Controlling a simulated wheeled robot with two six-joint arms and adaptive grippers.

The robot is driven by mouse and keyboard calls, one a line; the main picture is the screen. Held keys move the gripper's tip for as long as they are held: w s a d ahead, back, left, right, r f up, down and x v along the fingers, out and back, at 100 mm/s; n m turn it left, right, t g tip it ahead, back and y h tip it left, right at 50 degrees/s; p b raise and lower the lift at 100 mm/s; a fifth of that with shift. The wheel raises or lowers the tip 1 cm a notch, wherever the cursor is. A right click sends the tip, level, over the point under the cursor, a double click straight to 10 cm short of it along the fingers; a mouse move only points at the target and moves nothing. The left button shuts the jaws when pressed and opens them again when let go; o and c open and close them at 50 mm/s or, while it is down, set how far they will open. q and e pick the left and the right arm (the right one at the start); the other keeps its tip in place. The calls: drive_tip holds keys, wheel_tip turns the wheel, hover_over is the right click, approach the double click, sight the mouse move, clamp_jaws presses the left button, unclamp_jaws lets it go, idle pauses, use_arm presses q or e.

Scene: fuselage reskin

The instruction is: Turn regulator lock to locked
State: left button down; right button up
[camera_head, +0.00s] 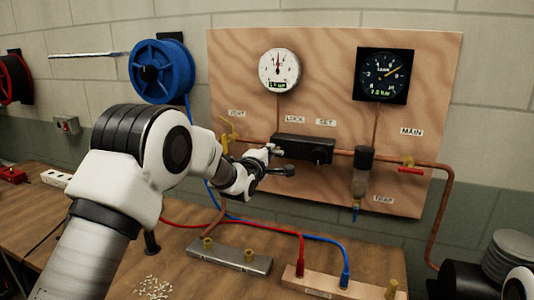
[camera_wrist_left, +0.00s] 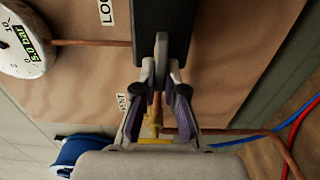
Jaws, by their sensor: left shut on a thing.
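The regulator (camera_head: 305,147) is a black block on the wooden panel, below the LOCK and SET labels. It also shows as a dark block at the top of the left wrist view (camera_wrist_left: 163,25). My left gripper (camera_head: 270,151) is at the block's left end, under the LOCK label (camera_head: 294,119). In the left wrist view its fingers (camera_wrist_left: 161,72) are closed on a small grey tab (camera_wrist_left: 161,46) at the block's end, which I take to be the regulator lock. The fingers hide most of it, so its setting is unclear. My right gripper is not in view.
A white gauge (camera_head: 279,71) and a black gauge (camera_head: 383,76) hang above the regulator. Copper pipe runs along the panel to a red-handled valve (camera_head: 410,170). A yellow valve (camera_head: 228,132) is close left of my gripper. Hoses and manifolds (camera_head: 229,256) occupy the bench below.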

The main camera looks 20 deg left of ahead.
use_arm(q)
drive_tip(key=shift+d+r, duration=0.1)
drive_tip(key=shift+r, duration=0.2)
drive_tip(key=c, duration=1.2)
unclamp_jaws()
drive_tip(key=shift+w+d, duration=0.1)
drive_tip(key=shift+w, duration=0.1)
drive_tip(key=shift+c, duration=0.2)
drive_tip(key=shift+w+d+f, duration=0.2)
drive_tip(key=shift+d+f, duration=0.05)
drive_tip(key=shift+d, duration=0.05)
drive_tip(key=shift+s+a, duration=0.15)
drive_tip(key=shift+s, duration=0.15)
drive_tip(key=s, duration=1.1)
drive_tip(key=shift+s, duration=0.2)
